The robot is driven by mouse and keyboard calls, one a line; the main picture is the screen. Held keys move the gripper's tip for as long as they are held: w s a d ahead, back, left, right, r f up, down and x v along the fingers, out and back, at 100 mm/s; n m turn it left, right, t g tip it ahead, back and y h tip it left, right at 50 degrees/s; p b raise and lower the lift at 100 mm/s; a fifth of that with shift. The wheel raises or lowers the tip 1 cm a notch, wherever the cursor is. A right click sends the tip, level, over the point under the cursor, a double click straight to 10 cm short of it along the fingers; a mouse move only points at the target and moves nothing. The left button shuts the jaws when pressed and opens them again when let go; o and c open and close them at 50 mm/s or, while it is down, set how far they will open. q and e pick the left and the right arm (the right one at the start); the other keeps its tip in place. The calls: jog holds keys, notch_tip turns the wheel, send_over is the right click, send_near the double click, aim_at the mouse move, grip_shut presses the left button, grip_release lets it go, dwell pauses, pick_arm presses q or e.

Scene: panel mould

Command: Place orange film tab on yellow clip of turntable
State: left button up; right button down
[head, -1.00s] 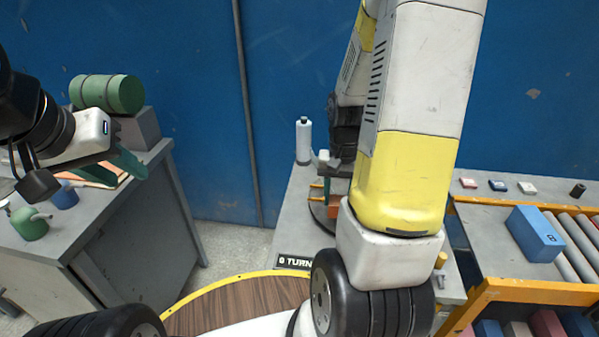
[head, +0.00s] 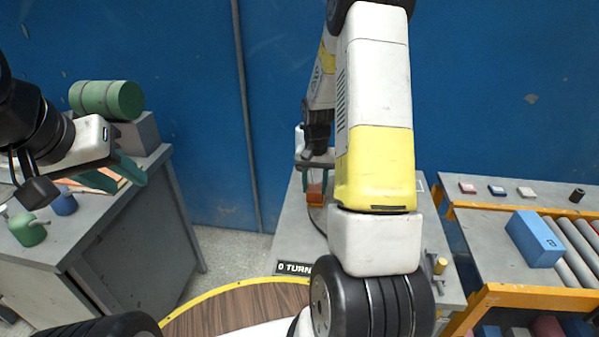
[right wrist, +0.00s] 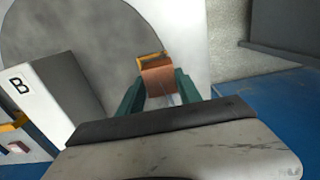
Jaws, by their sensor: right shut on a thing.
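My right gripper (right wrist: 160,92) is shut on the orange film tab (right wrist: 158,80), which sits between the two green fingers in the right wrist view. In the head view the orange tab (head: 315,190) shows small beside my right arm, above the grey turntable bench (head: 300,222). A round grey disc, the turntable (right wrist: 75,30), lies beyond the tab in the right wrist view. A yellow piece (right wrist: 150,57) shows at the tab's far edge; I cannot tell whether they touch.
A block marked B (right wrist: 60,95) stands left of the tab in the right wrist view. A blue box (head: 534,238) sits by the rollers on the right. A green cylinder (head: 107,99) and small oilers are on the left table. My right arm hides much of the bench.

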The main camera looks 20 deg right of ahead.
aim_at(315, 188)
jog(key=shift+f, duration=0.2)
jog(key=c, duration=0.8)
grip_release()
notch_tip(315, 188, up, 12)
jog(key=s+a+r+n+t+y, duration=0.1)
jog(key=s+a+r+t, duration=0.15)
jog(key=s+r, duration=0.3)
jog(key=s+a+r+n+t, duration=0.1)
jog(key=s+a+r+n, duration=0.1)
jog(key=s+a+r, duration=0.35)
jog(key=shift+s+a+r+n+t+y, duration=0.2)
jog(key=shift+s+a+r+n+t, duration=0.45)
jog(key=shift+s, duration=1.2)
jog(key=shift+s+a+r+n+t+y, duration=0.25)
jog(key=shift+s+a+r, duration=0.75)
jog(key=shift+s, duration=0.85)
jog(key=shift+s+a+r+n+t+y, duration=0.15)
jog(key=shift+s+a+r+n+t, duration=0.35)
jog(key=shift+s+r, duration=1)
jog(key=shift+s+f, duration=0.35)
